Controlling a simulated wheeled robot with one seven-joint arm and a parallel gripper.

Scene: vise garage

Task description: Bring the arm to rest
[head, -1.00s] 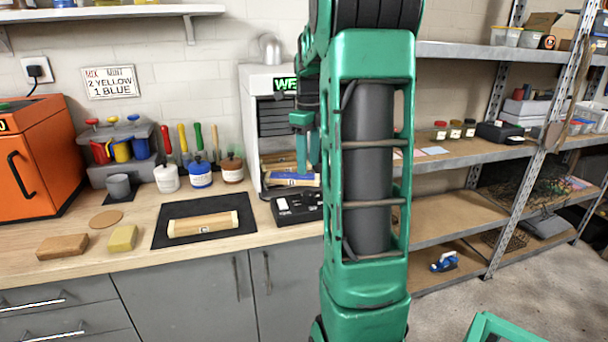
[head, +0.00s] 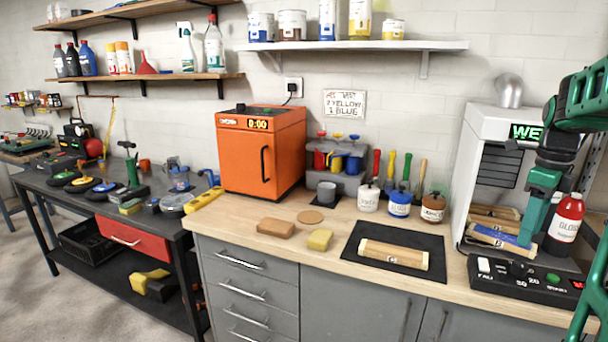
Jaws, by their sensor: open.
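My green gripper (head: 536,215) is at the right of the head view, pointing down in front of the white spray booth (head: 473,150). Its jaws are open. A wooden piece with a blue face (head: 500,240) lies at the booth's opening, just below and left of the fingertips; I cannot tell whether they touch it. More wooden pieces (head: 497,213) lie behind it in the booth. Part of my arm shows at the right edge.
A red bottle (head: 566,222) stands close to the right of my gripper. A black control box (head: 520,282) sits below it. A wooden piece (head: 394,254) lies on a black mat (head: 358,232). Jars, an orange oven (head: 262,150) and a sponge (head: 320,240) stand further left.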

